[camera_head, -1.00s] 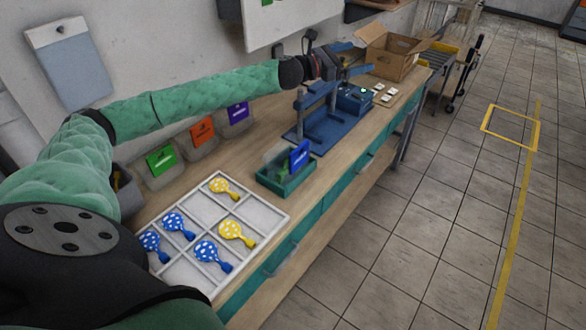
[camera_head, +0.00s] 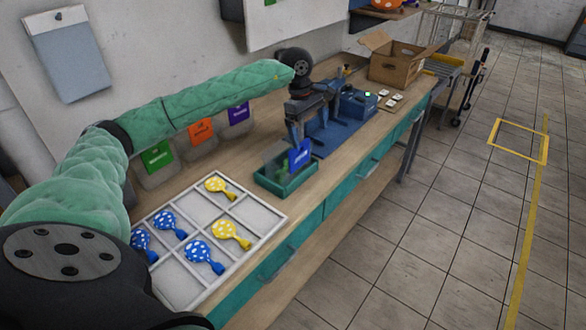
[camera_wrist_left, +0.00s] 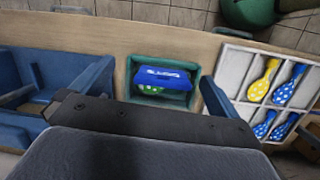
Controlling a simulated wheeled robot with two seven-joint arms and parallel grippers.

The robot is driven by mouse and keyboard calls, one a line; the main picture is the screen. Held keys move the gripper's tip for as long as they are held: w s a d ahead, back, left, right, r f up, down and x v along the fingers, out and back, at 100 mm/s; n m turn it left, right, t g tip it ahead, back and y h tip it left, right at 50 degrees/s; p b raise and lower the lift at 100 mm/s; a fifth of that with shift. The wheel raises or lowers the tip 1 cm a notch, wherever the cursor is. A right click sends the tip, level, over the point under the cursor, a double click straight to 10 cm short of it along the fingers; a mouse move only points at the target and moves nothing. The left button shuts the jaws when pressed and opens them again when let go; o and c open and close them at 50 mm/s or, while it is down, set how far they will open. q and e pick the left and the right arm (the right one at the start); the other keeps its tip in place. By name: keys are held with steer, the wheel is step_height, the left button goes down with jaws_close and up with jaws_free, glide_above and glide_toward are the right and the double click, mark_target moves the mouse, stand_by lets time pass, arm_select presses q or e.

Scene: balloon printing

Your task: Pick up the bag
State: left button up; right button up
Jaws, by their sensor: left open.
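The bag (camera_head: 300,155), with a blue header card and something green in it, stands in a small teal tray (camera_head: 285,190) on the workbench. The wrist view shows the bag (camera_wrist_left: 162,77) inside the teal tray (camera_wrist_left: 137,97), its blue card with white lettering facing up. My left gripper (camera_head: 308,124) hangs over the bench just behind the tray, pointing down, open and empty, apart from the bag. In the wrist view, its dark body hides the area below the tray. My right gripper is not in view.
A white divided tray (camera_head: 268,237) holds blue and yellow dotted balloons. A blue press (camera_head: 355,104) stands beyond my gripper, with a cardboard box (camera_head: 396,64) farther back. Coloured label bins (camera_head: 200,132) line the wall. Open floor lies to the right.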

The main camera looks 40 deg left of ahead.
mark_target(289, 158)
arm_select(q)
steer(key=a+f+y, duration=0.1)
steer(key=a+f, duration=0.1)
steer(key=a+f+n+y, duration=0.1)
steer(key=a, duration=0.1)
steer(key=shift+s+y+p, duration=0.25)
steer(key=shift+y+p, duration=0.05)
steer(key=shift+p, duration=0.05)
steer(key=f+p, duration=0.1)
steer(key=f, duration=0.1)
steer(key=d+f+p, duration=0.1)
steer(key=f+p, duration=0.1)
steer(key=shift+f, duration=0.7)
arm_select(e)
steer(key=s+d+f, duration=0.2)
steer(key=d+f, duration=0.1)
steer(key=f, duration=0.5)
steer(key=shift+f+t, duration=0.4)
arm_select(q)
steer(key=c, duration=0.9)
